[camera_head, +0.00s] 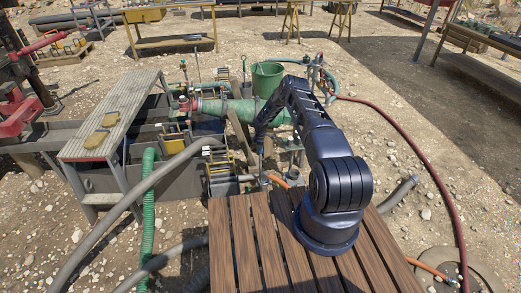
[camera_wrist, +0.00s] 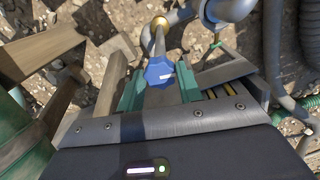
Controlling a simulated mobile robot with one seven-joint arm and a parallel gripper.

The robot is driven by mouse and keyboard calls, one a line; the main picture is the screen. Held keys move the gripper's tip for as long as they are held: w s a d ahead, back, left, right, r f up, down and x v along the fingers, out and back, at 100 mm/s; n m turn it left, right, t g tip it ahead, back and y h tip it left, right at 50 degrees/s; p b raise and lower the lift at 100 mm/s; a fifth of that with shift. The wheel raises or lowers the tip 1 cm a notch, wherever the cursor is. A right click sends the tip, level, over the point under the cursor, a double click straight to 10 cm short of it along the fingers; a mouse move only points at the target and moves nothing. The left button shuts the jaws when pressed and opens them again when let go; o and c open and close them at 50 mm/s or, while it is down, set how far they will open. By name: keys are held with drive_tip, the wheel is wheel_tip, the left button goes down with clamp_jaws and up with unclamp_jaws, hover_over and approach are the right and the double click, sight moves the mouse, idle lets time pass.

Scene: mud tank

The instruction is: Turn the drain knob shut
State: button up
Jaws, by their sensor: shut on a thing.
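The drain knob (camera_wrist: 159,72) is blue and many-sided, with a small white mark on its face. It shows in the middle of the wrist view, on a stem that runs up to a brass-coloured fitting (camera_wrist: 159,22). My gripper (camera_wrist: 161,84) has green-padded fingers, one on each side of the knob, and is shut on it. In the head view my dark arm bends over and down toward the tank, left of its base. The gripper (camera_head: 258,148) is small there, and I cannot make out the knob.
A grey pipe (camera_wrist: 230,8) bends close above the knob, and ribbed hose hangs at the right. In the head view, a green pipe (camera_head: 222,106) and green bucket (camera_head: 267,79) stand behind the arm. A bench (camera_head: 130,98) stands left; wooden decking (camera_head: 242,240) lies in front.

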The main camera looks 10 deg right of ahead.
drive_tip(key=m, duration=0.3)
drive_tip(key=shift+m, duration=0.4)
drive_tip(key=m, duration=0.4)
drive_tip(key=shift+m, duration=0.3)
drive_tip(key=m, duration=0.3)
drive_tip(key=shift+m, duration=2)
drive_tip(key=o, duration=1)
drive_tip(key=shift+r, duration=0.1)
wheel_tip(320, 180, up, 11)
drive_tip(key=shift+f, duration=0.2)
drive_tip(key=shift+r, duration=0.1)
